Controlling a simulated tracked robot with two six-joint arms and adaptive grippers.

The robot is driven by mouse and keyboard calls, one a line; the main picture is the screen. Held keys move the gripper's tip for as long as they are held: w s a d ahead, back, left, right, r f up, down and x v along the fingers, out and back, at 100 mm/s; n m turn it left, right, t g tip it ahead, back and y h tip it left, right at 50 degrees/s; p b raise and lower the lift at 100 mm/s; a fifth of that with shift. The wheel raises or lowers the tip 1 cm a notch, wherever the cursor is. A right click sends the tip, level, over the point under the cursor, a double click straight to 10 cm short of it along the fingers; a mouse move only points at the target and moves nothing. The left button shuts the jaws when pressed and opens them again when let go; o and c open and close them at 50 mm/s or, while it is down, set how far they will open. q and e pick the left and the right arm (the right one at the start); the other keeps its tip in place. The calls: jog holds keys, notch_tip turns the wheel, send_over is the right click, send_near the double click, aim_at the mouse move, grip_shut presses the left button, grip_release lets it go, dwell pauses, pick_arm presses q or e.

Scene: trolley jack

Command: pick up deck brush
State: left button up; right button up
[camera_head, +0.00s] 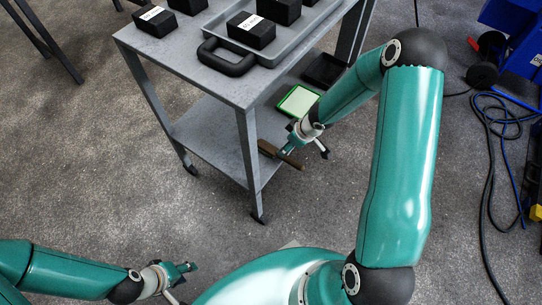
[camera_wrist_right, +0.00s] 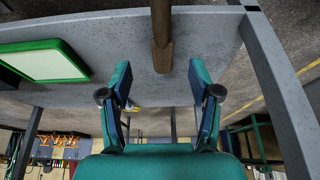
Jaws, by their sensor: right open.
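The deck brush (camera_head: 287,156) shows as a brown wooden handle on the trolley's lower shelf, sticking out past its edge. In the right wrist view the brown handle (camera_wrist_right: 161,40) comes down from the top edge, and its end lies just ahead of the gap between my fingers. The rest of the brush is out of view or hidden. My right gripper (camera_wrist_right: 160,85) is open and empty, with its fingers either side of the handle's line. In the head view my right gripper (camera_head: 308,146) is close over the handle. My left gripper (camera_head: 184,281) is open and empty, low over the floor.
The grey trolley (camera_head: 180,75) holds black boxes (camera_head: 252,31) in a tray on top. A green-rimmed white tray (camera_head: 297,101) and a black tray (camera_head: 325,70) lie on the lower shelf. A trolley leg (camera_wrist_right: 275,90) stands right of my right gripper. Cables (camera_head: 490,140) lie at right.

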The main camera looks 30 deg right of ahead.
aim_at(276, 153)
jog(key=b+x, duration=0.2)
jog(key=x, duration=0.3)
jog(key=shift+b+x, duration=1.55)
jog(key=shift+x, duration=1.2)
pick_arm(q)
notch_tip(276, 153, down, 6)
jog(key=shift+f, duration=0.15)
pick_arm(e)
jog(key=shift+w+a+r, duration=0.15)
jog(key=shift+w+a, duration=0.05)
grip_shut()
